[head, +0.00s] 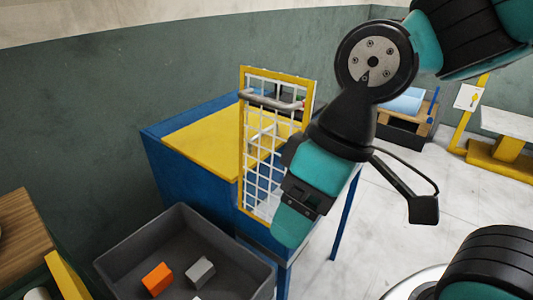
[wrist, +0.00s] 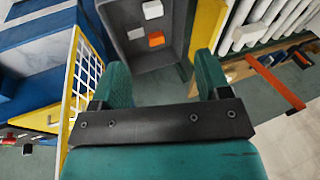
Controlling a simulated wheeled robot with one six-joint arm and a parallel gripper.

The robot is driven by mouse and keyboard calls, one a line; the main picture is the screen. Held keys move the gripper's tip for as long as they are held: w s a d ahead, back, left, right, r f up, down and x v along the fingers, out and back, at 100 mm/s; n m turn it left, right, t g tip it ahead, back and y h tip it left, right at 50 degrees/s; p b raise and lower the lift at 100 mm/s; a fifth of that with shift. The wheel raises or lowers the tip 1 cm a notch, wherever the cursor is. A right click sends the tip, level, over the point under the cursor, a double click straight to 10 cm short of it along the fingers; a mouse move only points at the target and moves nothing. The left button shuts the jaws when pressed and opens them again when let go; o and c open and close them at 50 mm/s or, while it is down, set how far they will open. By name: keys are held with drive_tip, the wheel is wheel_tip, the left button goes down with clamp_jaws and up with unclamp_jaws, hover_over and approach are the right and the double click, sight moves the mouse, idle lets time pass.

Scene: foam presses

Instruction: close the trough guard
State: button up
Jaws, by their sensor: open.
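The trough guard (head: 262,150) is a yellow frame with white wire mesh and a grey bar handle (head: 270,101) near its top. It stands upright at the front of the blue press table (head: 190,180) with the yellow top. My gripper (head: 291,228) is in front of the guard's lower right part and hides some of it. In the wrist view, my gripper (wrist: 161,82) is open with nothing between its teal fingers. The guard (wrist: 82,82) shows there just left of the left finger; I cannot tell if they touch. The trough itself is not clearly visible.
A grey bin (head: 180,250) with orange (head: 157,279) and light grey (head: 200,271) blocks stands in front of the table. A wooden-topped bench (head: 25,235) is at the left edge. Pale floor (head: 400,200) is open at the right, with other stations behind.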

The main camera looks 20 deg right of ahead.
drive_tip(key=w+r+h+p, duration=0.1)
drive_tip(key=w+r+p, duration=0.2)
drive_tip(key=r, duration=0.1)
drive_tip(key=w+r+h+p, duration=0.2)
drive_tip(key=w+r+p, duration=0.1)
drive_tip(key=w+r, duration=0.1)
drive_tip(key=w+r+t+h+p, duration=0.1)
drive_tip(key=w+r+p, duration=0.2)
drive_tip(key=w, duration=0.1)
drive_tip(key=shift+w+a+r, duration=0.25)
drive_tip(key=shift+a+r, duration=0.05)
drive_tip(key=shift+r, duration=0.1)
clamp_jaws()
drive_tip(key=w+a+r+h+p, duration=0.2)
drive_tip(key=w+a+r+p, duration=0.25)
drive_tip(key=r, duration=0.25)
drive_tip(key=w+d+f+p, duration=0.1)
drive_tip(key=d+f, duration=0.2)
drive_tip(key=f, duration=0.2)
drive_tip(key=w+d+f+m+p, duration=0.1)
drive_tip(key=w+d+f+p, duration=0.1)
drive_tip(key=f, duration=0.4)
drive_tip(key=shift+w+d+h, duration=0.15)
drive_tip(key=shift+d+h, duration=0.25)
drive_tip(key=shift+d, duration=0.1)
